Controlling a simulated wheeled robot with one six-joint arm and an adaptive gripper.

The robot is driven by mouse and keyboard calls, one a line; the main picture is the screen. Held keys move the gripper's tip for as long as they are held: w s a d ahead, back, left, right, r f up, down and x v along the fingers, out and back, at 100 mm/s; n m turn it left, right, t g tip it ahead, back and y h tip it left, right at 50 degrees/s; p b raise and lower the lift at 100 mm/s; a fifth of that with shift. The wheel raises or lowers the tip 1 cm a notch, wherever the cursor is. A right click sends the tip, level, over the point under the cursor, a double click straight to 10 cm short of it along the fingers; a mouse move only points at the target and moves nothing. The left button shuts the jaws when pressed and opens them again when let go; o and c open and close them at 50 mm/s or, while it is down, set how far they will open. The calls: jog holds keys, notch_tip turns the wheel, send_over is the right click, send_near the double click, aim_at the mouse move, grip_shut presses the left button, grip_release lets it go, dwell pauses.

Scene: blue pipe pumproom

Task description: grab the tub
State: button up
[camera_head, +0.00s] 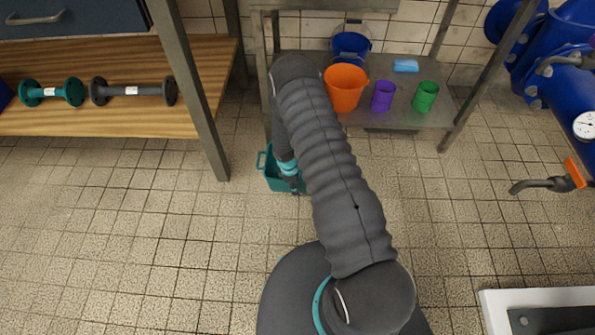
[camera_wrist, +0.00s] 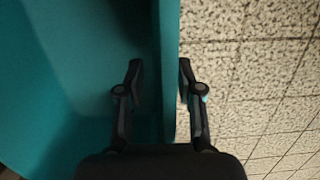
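The fingers are spread.
The metal rack (camera_head: 395,119) holds an orange bucket (camera_head: 345,90), a blue bucket, a purple cup (camera_head: 382,97), a green cup (camera_head: 425,97) and a blue sponge. Blue pipes (camera_head: 562,75) are at right. Open floor lies at lower left.

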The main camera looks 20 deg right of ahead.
grip_shut()
dwell(0.5)
